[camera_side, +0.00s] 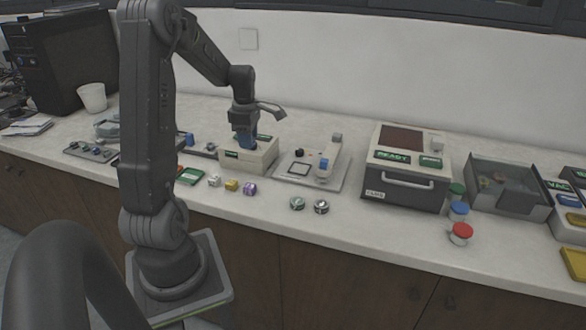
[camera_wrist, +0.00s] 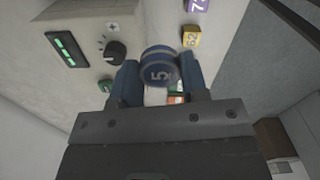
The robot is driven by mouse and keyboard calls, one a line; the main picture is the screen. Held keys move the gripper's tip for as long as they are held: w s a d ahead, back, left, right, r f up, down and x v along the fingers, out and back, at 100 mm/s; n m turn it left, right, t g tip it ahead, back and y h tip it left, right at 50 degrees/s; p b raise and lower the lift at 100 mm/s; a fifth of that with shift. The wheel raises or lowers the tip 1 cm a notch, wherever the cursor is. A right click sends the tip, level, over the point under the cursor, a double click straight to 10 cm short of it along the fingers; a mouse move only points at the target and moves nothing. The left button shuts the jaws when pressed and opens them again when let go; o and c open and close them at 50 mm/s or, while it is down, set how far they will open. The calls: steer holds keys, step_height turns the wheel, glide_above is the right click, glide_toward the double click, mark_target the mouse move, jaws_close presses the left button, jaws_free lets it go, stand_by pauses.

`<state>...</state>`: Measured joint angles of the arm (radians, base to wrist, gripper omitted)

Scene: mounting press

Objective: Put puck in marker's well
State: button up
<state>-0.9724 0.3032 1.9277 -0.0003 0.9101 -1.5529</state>
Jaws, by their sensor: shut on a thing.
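A well cannot be made out in either view. Numbered cubes stand at the counter front: white (camera_side: 214,181), yellow (camera_side: 232,185) and purple (camera_side: 250,188). The yellow cube (camera_wrist: 191,37) reads 62 in the wrist view.
A green puck (camera_side: 297,203) and a dark-and-white puck (camera_side: 321,206) lie on open counter. A plate with a small device (camera_side: 325,165) stands right of the box, then a large READY machine (camera_side: 400,165). Jars with green, blue and red lids (camera_side: 461,232) stand near the front edge.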

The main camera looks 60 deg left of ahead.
steer(key=w, duration=0.1)
steer(key=w+a, duration=0.1)
steer(key=w, duration=0.3)
steer(key=shift+w+a, duration=0.1)
steer(key=shift+a, duration=0.3)
glide_above(300, 169)
step_height(300, 169, down, 7)
steer(key=shift+a+r, duration=0.1)
steer(key=shift+r, duration=0.1)
steer(key=shift+f, duration=2)
